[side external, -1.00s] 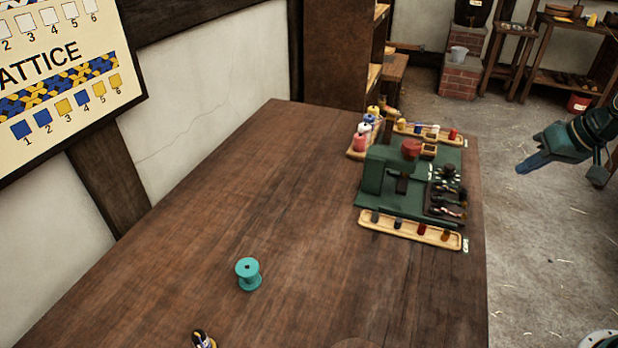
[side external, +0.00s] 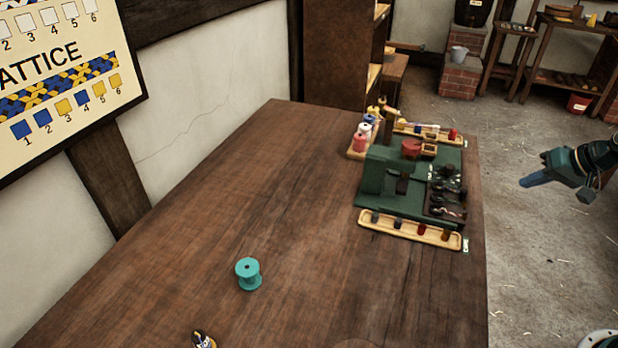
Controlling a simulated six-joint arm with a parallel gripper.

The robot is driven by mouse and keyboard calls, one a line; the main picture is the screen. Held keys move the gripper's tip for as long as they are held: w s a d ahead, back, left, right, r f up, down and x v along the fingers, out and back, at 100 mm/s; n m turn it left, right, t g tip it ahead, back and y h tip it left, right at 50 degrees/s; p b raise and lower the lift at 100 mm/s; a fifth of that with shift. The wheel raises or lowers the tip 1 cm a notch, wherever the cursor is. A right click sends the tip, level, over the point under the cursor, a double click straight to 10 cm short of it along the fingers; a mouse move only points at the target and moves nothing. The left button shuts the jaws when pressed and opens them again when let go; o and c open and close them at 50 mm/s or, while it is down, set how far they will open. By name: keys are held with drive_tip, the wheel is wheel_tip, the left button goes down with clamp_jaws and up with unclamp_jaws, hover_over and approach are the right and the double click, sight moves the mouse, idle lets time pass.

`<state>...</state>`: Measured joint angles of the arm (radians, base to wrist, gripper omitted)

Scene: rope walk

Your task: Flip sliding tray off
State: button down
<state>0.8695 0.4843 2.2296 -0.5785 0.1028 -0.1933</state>
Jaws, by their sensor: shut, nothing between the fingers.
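A green machine block (side external: 373,175) stands on a green base (side external: 400,205) on the right part of the table. A dark brown tray (side external: 436,210) with several small dark parts sits at the right side of that base. A pale wooden tray (side external: 405,230) with several small coloured pieces lies along the near edge of the base. Another wooden tray (side external: 415,131) lies along the far edge. I cannot tell which of these is the sliding tray. My gripper (side external: 523,184) is shut and empty, in the air right of the table, apart from everything.
A teal spool (side external: 248,275) stands on the near part of the table (side external: 220,220). A black and yellow item (side external: 203,340) is at the bottom edge. Several spools (side external: 361,141) stand at the back left of the base. The table's middle is clear.

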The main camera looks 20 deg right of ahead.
sight(437, 192)
drive_tip(key=shift+f, duration=0.1)
drive_tip(key=x, duration=0.7)
drive_tip(key=a+x, duration=0.1)
drive_tip(key=x, duration=0.2)
drive_tip(key=shift+w+a, duration=0.2)
drive_tip(key=shift+w, duration=0.3)
drive_tip(key=shift+w+a, duration=0.65)
drive_tip(key=shift+a, duration=0.25)
drive_tip(key=shift+w+a, duration=0.1)
drive_tip(key=w+a, duration=0.7)
